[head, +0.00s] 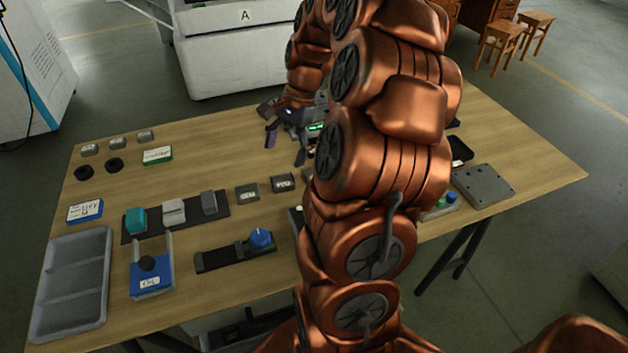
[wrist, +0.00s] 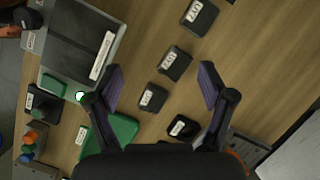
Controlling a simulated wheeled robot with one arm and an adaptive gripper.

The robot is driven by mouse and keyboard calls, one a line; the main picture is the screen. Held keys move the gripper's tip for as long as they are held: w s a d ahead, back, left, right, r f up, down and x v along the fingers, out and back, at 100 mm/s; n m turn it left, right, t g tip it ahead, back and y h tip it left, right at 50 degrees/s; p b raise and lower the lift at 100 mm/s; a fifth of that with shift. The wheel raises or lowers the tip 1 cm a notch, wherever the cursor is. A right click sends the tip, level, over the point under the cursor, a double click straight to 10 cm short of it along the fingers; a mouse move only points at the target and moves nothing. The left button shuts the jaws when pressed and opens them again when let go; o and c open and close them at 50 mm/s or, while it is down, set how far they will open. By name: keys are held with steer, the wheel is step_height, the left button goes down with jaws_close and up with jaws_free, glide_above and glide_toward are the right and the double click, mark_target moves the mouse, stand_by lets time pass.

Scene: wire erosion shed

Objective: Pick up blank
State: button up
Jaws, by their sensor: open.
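Several small dark blocks with white labels look like blanks. In the wrist view one block (wrist: 152,97) and a second block (wrist: 174,63) lie in the space between my fingers as seen from above, and a third block (wrist: 199,16) lies farther off. The label text is too small to read surely. My gripper (wrist: 162,82) is open with nothing between its fingers. In the head view my gripper (head: 286,146) hangs over the back middle of the table, partly hidden by my arm. Two labelled dark blocks (head: 247,192) (head: 283,183) show left of my arm.
The wooden table (head: 215,137) also holds a grey tray (head: 72,285), a dark strip with coloured blocks (head: 173,212), a blue-knobbed fixture (head: 236,256) and a grey plate (head: 482,185). In the wrist view a green piece (wrist: 122,128) lies near my left finger. My arm hides the table's middle.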

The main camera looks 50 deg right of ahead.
steer(key=d+f+m, duration=0.2)
steer(key=d, duration=0.2)
steer(key=s+d+f+m+t+b, duration=0.1)
steer(key=d+f+m, duration=0.1)
steer(key=d, duration=0.2)
steer(key=s+d+f+m, duration=0.1)
steer(key=d+f, duration=0.1)
steer(key=d, duration=0.2)
steer(key=shift+s+d+f+m, duration=0.1)
steer(key=shift+s+d+m, duration=0.15)
steer(key=shift+d+m, duration=0.15)
steer(key=shift+w+a+p+x, duration=0.1)
steer(key=shift+x, duration=1.15)
steer(key=shift+w+a+p+x, duration=0.1)
steer(key=shift+a+x, duration=0.05)
steer(key=shift+x, duration=1.15)
steer(key=shift+w+a+p+x, duration=0.1)
steer(key=shift+w+x, duration=0.05)
steer(key=shift+x, duration=1.1)
steer(key=shift+r, duration=0.25)
jaws_close()
